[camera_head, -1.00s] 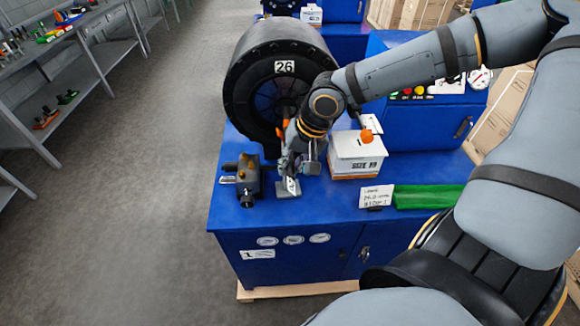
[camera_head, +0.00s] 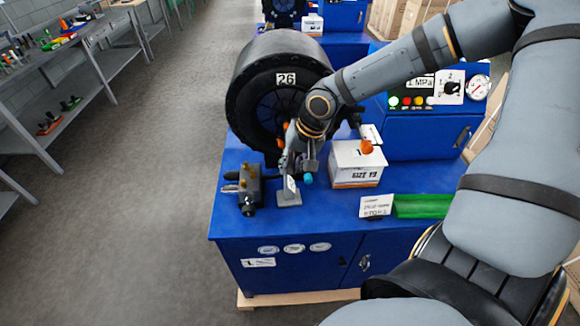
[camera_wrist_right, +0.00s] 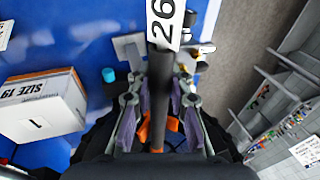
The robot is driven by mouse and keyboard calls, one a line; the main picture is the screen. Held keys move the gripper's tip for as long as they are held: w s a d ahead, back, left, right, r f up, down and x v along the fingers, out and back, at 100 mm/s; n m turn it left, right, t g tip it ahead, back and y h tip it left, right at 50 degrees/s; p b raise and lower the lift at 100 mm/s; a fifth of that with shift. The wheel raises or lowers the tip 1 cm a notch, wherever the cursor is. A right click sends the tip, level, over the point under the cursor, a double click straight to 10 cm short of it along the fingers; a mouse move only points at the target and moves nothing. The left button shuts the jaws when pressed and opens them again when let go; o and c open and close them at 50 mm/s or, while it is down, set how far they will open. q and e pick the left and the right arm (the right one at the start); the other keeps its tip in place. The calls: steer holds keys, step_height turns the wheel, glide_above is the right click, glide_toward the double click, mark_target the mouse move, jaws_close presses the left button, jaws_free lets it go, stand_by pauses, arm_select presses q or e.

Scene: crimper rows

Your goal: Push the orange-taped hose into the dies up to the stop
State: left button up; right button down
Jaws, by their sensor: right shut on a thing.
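My right gripper (camera_head: 291,168) is at the front of the black round crimper (camera_head: 250,95) marked 26, above a small grey stand (camera_head: 289,198). In the right wrist view its two fingers (camera_wrist_right: 160,112) are shut on a dark hose (camera_wrist_right: 159,85), which runs up the middle of the picture. A white 26 label (camera_wrist_right: 164,22) shows at the top end of that line. Orange patches (camera_wrist_right: 172,124) show beside the hose between the fingers; I cannot tell if they are the tape. The dies and the hose's end inside are hidden. My left gripper is not in view.
A white SIZE 19 box (camera_head: 357,165) stands right of the gripper, with a teal piece (camera_head: 308,178) between them. A dark block with brass fittings (camera_head: 248,187) sits left. A sign (camera_head: 376,205) and green strip (camera_head: 422,206) lie at the front right.

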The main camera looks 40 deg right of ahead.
steer(key=shift+r+p, duration=0.8)
jaws_free()
stand_by(0.5)
stand_by(0.5)
steer(key=p+v, duration=0.7)
steer(key=p, duration=0.1)
stand_by(0.5)
